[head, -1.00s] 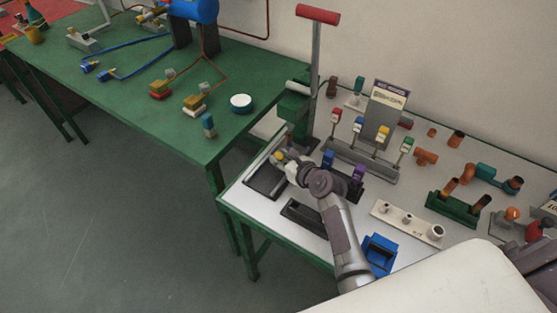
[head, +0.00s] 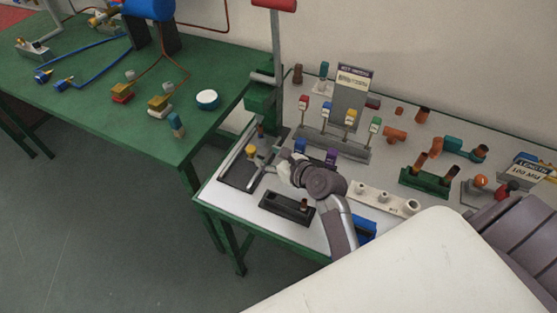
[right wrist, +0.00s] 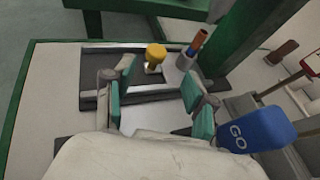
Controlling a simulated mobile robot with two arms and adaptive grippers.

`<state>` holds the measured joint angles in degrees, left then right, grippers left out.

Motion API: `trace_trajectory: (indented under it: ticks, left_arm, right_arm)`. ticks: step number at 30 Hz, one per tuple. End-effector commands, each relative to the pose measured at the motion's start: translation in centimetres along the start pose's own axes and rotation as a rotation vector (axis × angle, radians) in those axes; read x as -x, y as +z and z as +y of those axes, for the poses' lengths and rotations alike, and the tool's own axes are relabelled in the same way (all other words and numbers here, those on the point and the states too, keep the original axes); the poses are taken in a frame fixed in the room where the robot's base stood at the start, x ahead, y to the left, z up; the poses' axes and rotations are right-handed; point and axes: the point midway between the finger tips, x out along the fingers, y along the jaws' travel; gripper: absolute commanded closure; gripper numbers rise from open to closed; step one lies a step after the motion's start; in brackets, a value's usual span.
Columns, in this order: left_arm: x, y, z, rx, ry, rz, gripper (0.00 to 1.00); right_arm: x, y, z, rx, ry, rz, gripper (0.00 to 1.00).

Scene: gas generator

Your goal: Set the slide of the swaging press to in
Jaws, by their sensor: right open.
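The swaging press has a green column (head: 264,98) and a tall grey lever with a red grip (head: 274,4). At its foot lies a dark plate with pale rails and a yellow knob (head: 251,151), which looks like the slide. In the right wrist view the yellow knob (right wrist: 155,54) stands upright on this dark base (right wrist: 95,72), beside a small grey cup (right wrist: 187,59) holding a reddish-orange and blue piece. My right gripper (right wrist: 160,92) is open and empty, its teal-padded fingers apart and short of the knob. My left gripper is not in view.
A black tray (head: 287,208), a white holed block (head: 385,198) and a row of coloured tags (head: 333,144) are nearby. A green table (head: 130,120) adjoins at left.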

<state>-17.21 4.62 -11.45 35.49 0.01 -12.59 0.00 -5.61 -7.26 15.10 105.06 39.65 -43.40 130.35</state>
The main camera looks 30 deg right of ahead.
Motion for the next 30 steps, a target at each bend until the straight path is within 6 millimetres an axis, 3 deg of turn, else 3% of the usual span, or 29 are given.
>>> trace_trajectory:
  ticks: [3, 9, 26, 30]
  left_arm:
    - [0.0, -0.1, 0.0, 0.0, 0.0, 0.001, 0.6]
    - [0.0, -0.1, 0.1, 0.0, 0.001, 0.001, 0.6]
    - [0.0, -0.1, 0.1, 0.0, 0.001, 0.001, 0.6]
    - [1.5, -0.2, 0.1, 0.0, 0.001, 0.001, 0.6]
  right_arm:
    - [2.2, -0.1, 0.0, -0.001, -0.001, 0.001, 0.44]
    - [4.1, 0.0, 0.0, 0.0, -0.001, 0.0, 0.44]
    - [4.3, 0.1, 0.0, 0.0, 0.0, -0.001, 0.44]
    - [4.9, 1.4, -0.1, 0.0, 0.0, -0.001, 0.44]
